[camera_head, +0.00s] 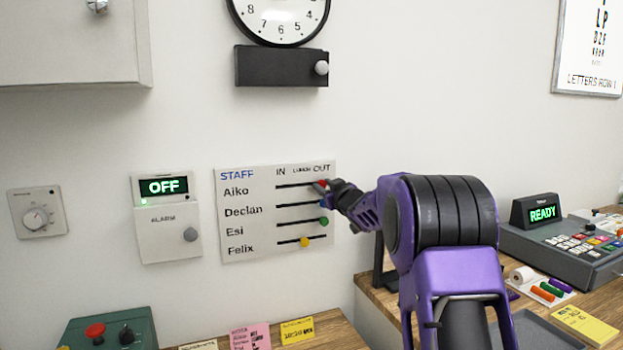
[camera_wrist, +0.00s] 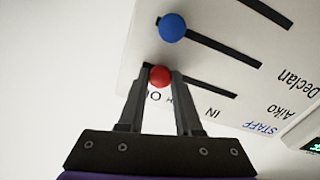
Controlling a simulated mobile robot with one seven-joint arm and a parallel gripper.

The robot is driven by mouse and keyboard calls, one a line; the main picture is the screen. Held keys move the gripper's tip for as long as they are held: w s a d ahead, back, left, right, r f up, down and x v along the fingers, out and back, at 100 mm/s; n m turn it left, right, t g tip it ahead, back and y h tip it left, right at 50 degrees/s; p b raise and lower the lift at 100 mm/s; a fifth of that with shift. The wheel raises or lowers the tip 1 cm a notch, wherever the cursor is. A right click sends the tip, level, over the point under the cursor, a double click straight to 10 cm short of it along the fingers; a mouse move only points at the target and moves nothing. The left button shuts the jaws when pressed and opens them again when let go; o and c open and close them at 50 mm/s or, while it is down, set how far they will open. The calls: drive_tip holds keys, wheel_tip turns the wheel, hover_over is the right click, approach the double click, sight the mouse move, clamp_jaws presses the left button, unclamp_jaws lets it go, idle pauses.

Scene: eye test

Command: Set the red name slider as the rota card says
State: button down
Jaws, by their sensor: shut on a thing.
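The white staff board (camera_head: 245,215) hangs on the wall, with columns IN, LUNCH and OUT. The red slider knob (camera_head: 321,184) is in Aiko's slot, at the right end under OUT. My gripper (camera_head: 327,187) reaches it from the right and partly hides it. In the wrist view, where the board (camera_wrist: 205,75) appears upside down, my gripper's fingers (camera_wrist: 161,80) close on both sides of the red knob (camera_wrist: 160,76). A pink card (camera_head: 250,337) with handwritten lines, including Aiko's name, lies at the bottom edge. It is cut off and its small writing is not clearly legible.
Declan's blue knob (camera_head: 323,203) is close below my gripper and Esi's green knob (camera_head: 324,221) is lower, both at OUT. Felix's yellow knob (camera_head: 305,242) is near the middle. An alarm box (camera_head: 165,218) reading OFF is left of the board. Aiko's slot is clear leftward.

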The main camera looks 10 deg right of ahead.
drive_tip(key=shift+w+d, duration=0.1)
drive_tip(key=shift+d, duration=0.45)
drive_tip(key=c, duration=0.6)
unclamp_jaws()
drive_tip(key=shift+d, duration=0.15)
drive_tip(key=s+d, duration=0.1)
drive_tip(key=s, duration=0.4)
drive_tip(key=s+d+b, duration=0.1)
drive_tip(key=s, duration=0.5)
drive_tip(key=s+d, duration=0.1)
drive_tip(key=s, duration=0.5)
drive_tip(key=shift+d, duration=0.15)
